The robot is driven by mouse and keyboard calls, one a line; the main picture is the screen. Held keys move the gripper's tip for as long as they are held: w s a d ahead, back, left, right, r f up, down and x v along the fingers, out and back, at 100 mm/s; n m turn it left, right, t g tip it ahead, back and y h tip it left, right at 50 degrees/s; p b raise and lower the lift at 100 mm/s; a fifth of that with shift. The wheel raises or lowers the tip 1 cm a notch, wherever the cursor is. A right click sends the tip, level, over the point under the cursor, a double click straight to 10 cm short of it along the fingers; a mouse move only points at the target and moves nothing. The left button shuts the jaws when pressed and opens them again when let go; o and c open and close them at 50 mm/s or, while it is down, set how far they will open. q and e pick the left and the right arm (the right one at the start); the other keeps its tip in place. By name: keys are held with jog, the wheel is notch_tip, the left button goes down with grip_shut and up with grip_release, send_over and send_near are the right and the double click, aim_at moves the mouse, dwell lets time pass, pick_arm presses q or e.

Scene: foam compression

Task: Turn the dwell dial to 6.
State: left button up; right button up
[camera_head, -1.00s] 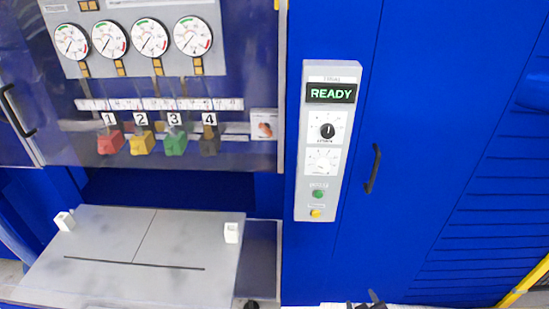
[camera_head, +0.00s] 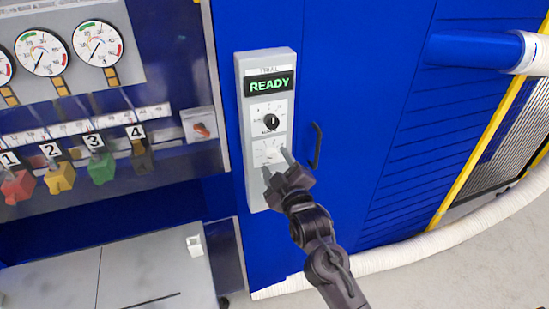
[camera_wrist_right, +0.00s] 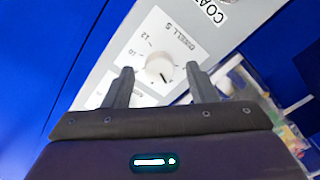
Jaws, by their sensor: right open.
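The dwell dial is a white round knob (camera_wrist_right: 159,69) on a white label, seen upside down in the right wrist view with "DWELL S", 12 and 10 legible. A dark pointer mark shows at its lower right edge; the number it points to cannot be read. In the head view its white scale plate (camera_head: 266,149) is on the grey control panel, partly covered by my gripper. My right gripper (camera_head: 276,161) is open at this plate. In the wrist view its two fingers (camera_wrist_right: 160,73) stand either side of the knob; contact cannot be told. My left gripper is out of view.
Above the dwell plate are a black knob (camera_head: 271,122) and a display (camera_head: 269,84) reading READY. A dark door handle (camera_head: 316,146) is close right of the panel. Coloured numbered blocks (camera_head: 60,178) and gauges (camera_head: 98,43) are at the left. The panel's lower buttons are not visible.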

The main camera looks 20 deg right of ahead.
jog(key=shift+w, duration=0.4)
jog(key=c, duration=1)
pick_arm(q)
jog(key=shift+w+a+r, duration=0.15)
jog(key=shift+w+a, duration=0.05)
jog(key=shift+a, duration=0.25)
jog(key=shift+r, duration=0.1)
pick_arm(e)
jog(key=shift+m, duration=0.4)
jog(key=m+p, duration=0.1)
jog(key=m, duration=0.1)
jog(key=shift+m, duration=0.4)
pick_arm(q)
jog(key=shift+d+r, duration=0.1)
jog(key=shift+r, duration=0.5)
pick_arm(e)
jog(key=shift+m, duration=2.6)
jog(key=o, duration=1)
